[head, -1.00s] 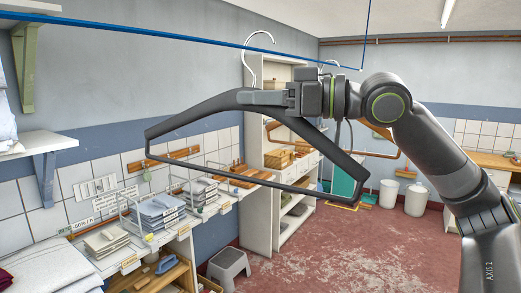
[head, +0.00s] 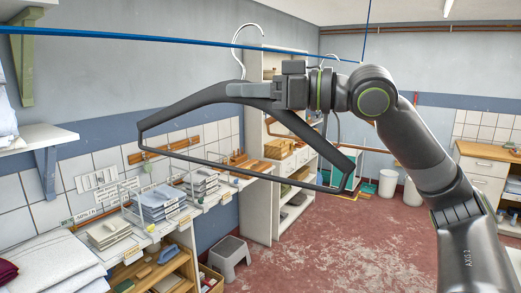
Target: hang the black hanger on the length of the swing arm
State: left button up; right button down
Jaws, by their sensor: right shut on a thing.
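The black hanger (head: 187,101) is held in the air in the middle of the head view, its long lower bar sloping down to the right. My right gripper (head: 272,92) is shut on the hanger's neck, below its silvery hook (head: 237,50). The swing arm appears to be the thin blue rod (head: 150,41) crossing the top of the view. The hook's top shows above the rod's line and its tip is close to it. Whether the hook is in front of, behind or touching the rod I cannot tell. My left gripper is not in view.
Below left is a shelf with wire racks of folded cloth (head: 158,201). A grey stool (head: 230,254) and a white shelving unit (head: 257,207) stand behind. The red floor at right is clear.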

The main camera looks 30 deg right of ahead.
aim_at(224, 89)
jog(key=shift+x, duration=3.2)
jog(key=shift+w+d, duration=0.1)
jog(key=shift+w, duration=0.05)
